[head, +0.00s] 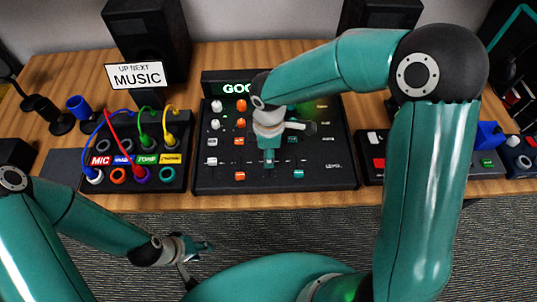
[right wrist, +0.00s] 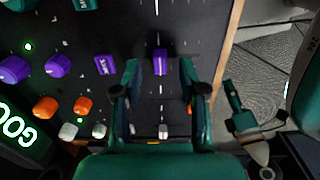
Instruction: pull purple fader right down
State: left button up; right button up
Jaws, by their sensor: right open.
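The purple fader (right wrist: 160,61) stands on the dark mixer panel (head: 342,170). My right gripper (right wrist: 160,68) is open, with one finger on each side of the fader and visible gaps to both. The fader lies between the fingertips in the right wrist view; whether they are level with it is hard to tell. In the head view my right gripper (head: 268,166) points down over the middle of the mixer and hides the purple fader. My left gripper (head: 197,258) is empty with its fingers apart, in front of the table's near edge.
Purple knobs (right wrist: 58,65) and a purple button (right wrist: 104,65) line up with the fader. Orange (head: 240,176) and teal (head: 299,174) faders flank the column. A cable box (head: 120,181) with several coloured cables stands left, a lit display (head: 214,86) behind.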

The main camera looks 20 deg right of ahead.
jog(key=shift+f, duration=0.9)
jog(key=shift+c, duration=0.2)
